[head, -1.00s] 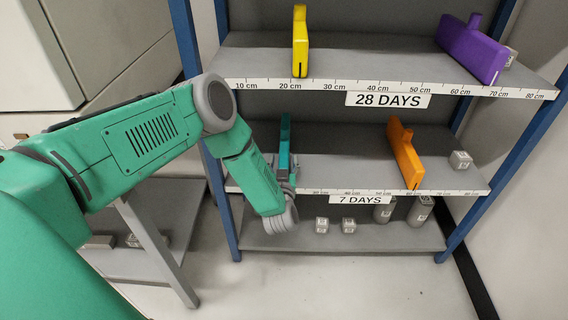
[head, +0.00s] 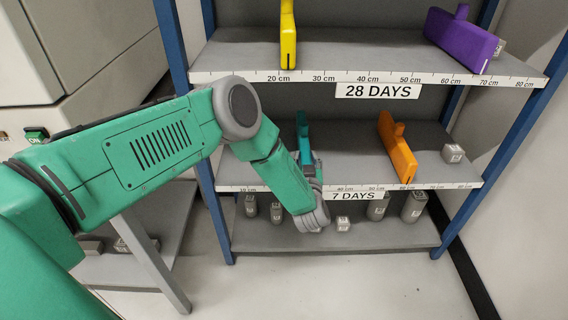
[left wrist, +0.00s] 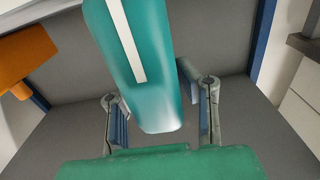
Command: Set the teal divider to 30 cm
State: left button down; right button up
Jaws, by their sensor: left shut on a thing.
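The teal divider (head: 303,135) stands upright on the middle shelf (head: 345,150), the one labelled 7 DAYS. My left gripper (head: 309,168) is shut on its front end. In the left wrist view the teal divider (left wrist: 145,60), with a pale stripe, sits between the two fingers (left wrist: 160,108). The shelf's scale (head: 375,187) shows 10 cm left of my wrist and 40 cm to the right. The marks between are hidden by my wrist, so the exact reading cannot be told. The divider's front edge is hidden too. My right gripper is not in view.
An orange divider (head: 396,150) stands to the right near 60 cm, with a grey block (head: 452,153) beyond it. Yellow (head: 288,35) and purple (head: 462,38) dividers are on the shelf above. Several grey samples stand on the bottom shelf (head: 320,240). Blue posts (head: 180,90) flank the shelves.

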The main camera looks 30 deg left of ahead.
pick_arm(q)
jog(key=shift+w+d+b, duration=0.15)
jog(key=shift+w+d, duration=0.25)
jog(key=shift+d, duration=0.2)
jog(key=shift+w+d+b, duration=0.15)
jog(key=shift+w+d, duration=0.2)
jog(key=shift+d, duration=0.2)
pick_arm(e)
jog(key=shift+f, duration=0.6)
pick_arm(q)
jog(key=shift+a, duration=0.1)
jog(key=c, duration=1.2)
grip_release()
jog(key=shift+s, duration=0.15)
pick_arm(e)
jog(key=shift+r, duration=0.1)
pick_arm(q)
jog(key=v, duration=1.1)
jog(key=shift+s+d, duration=0.3)
jog(key=shift+d, duration=0.05)
jog(key=shift+f, duration=0.15)
